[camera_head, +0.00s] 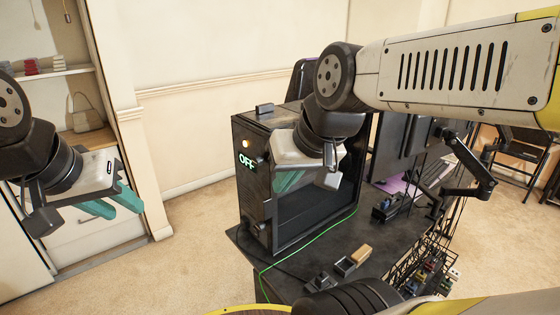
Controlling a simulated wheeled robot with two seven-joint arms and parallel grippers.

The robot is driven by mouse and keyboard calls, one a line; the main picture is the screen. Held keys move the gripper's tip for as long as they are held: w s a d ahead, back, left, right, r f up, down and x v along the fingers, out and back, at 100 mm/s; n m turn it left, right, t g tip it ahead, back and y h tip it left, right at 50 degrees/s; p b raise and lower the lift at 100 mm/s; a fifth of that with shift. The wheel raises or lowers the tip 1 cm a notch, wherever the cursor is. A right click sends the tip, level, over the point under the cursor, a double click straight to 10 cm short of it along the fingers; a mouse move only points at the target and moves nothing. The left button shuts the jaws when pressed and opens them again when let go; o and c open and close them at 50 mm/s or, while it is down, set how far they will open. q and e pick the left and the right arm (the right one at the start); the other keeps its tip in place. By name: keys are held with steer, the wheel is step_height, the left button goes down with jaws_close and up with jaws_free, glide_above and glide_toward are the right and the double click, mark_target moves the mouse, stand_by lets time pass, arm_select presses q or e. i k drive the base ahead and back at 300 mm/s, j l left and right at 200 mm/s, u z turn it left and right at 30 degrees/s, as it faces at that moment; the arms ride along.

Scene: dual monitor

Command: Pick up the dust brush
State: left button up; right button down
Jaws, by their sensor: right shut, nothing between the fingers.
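A small tan block with a dark side (361,254) lies on the black desk (300,262) near its front edge; it may be the dust brush, but it is too small to be sure. My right gripper (287,183) is shut and empty, with teal fingers in front of the open side of the black computer case, above and left of the tan block. My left gripper (124,210) hangs at the far left, away from the desk, its two teal fingers apart and empty.
The black computer case (257,205) with a lit "OFF" sign stands on the desk. A green cable (308,241) runs along the desk. Small dark boxes (345,266) lie beside the tan block. Monitors (392,135) and a monitor arm (470,170) stand at right.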

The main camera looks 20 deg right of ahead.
mark_target(359, 257)
steer(key=z, duration=1.55)
